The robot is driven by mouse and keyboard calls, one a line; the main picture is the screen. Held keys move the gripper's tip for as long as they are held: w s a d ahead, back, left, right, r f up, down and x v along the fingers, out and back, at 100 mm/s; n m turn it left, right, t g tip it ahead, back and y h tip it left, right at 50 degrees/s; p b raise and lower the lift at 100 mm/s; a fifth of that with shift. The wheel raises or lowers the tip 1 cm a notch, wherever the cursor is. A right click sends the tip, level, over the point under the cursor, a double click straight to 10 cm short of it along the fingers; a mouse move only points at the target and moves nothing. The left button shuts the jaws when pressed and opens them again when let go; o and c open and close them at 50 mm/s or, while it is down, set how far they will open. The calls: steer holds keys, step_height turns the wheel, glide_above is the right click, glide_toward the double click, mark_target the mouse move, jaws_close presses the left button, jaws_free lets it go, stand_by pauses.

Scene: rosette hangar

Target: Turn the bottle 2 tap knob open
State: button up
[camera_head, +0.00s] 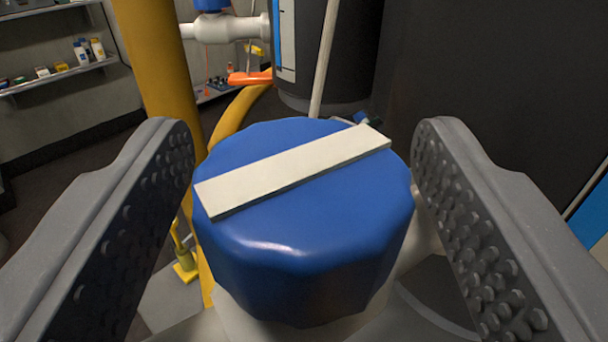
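A blue faceted tap knob (300,245) fills the middle of the view, with a raised white bar (293,170) across its top. The bar slants from lower left to upper right. Which bottle the knob belongs to cannot be read here. My gripper (303,170) is open, with one studded grey finger on each side of the knob. The left finger comes close to the knob's left side and the right finger close to its right side; firm contact is not visible. The white pipe body (240,318) below the knob is mostly hidden.
A yellow post (155,60) stands behind at left, with a curved yellow pipe beside it. Dark cylinders (480,80) stand behind at right. Another white valve (225,27) with a blue knob and an orange handle (250,77) are farther back. Shelves (60,75) line the left wall.

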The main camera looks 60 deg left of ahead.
steer(key=b+v, duration=0.1)
steer(key=v, duration=1.2)
steer(key=shift+s+d+f, duration=0.15)
steer(key=shift+s+d, duration=0.05)
steer(key=shift+d, duration=0.15)
